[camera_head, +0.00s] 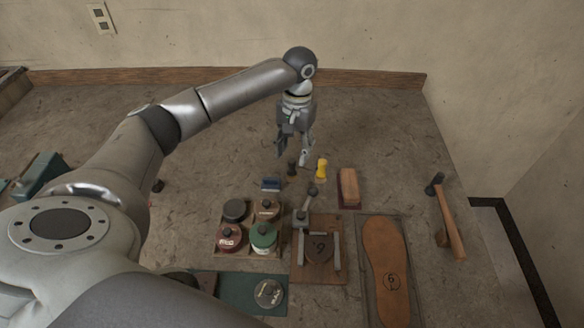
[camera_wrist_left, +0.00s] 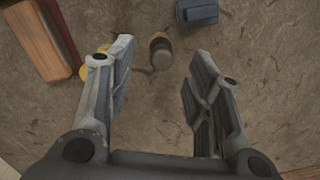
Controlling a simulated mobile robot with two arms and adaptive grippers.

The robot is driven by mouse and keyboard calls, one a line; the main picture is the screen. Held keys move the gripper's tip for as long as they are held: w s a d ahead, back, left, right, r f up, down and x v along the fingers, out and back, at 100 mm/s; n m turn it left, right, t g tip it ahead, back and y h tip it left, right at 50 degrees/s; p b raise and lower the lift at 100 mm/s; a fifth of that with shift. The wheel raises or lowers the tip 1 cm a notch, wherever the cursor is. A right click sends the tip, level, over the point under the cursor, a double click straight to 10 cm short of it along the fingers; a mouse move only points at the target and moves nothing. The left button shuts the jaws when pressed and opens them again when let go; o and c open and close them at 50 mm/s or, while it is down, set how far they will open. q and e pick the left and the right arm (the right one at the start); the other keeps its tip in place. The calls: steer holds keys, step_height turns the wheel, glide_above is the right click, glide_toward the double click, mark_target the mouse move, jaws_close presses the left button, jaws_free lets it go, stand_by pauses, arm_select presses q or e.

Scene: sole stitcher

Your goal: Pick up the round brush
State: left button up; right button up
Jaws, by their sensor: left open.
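A small dark upright cylinder with a brownish top, which looks like the round brush (camera_head: 291,170), stands on the floor-like grey-brown surface. In the left wrist view the round brush (camera_wrist_left: 160,52) shows between and just beyond the fingertips. My left gripper (camera_head: 293,154) points down above and slightly behind it, open and empty. The left wrist view shows its two fingers (camera_wrist_left: 161,62) spread wide, with neither visibly touching the brush. My right gripper is in neither view.
A yellow-handled item (camera_head: 321,168) stands close to the right, partly behind a finger in the wrist view. A blue block (camera_head: 270,184) lies near left. A wooden block (camera_head: 348,187), jar tray (camera_head: 281,251), stitching board (camera_head: 318,272), sole (camera_head: 386,262) and hammer (camera_head: 449,220) lie around.

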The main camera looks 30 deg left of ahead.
mark_target(292, 159)
arm_select(q)
steer(key=f, duration=0.1)
steer(key=f+p, duration=0.1)
steer(key=f, duration=0.3)
steer(key=shift+s+p, duration=0.3)
steer(key=shift+f, duration=0.35)
steer(key=c, duration=0.8)
steer(key=shift+c, duration=0.9)
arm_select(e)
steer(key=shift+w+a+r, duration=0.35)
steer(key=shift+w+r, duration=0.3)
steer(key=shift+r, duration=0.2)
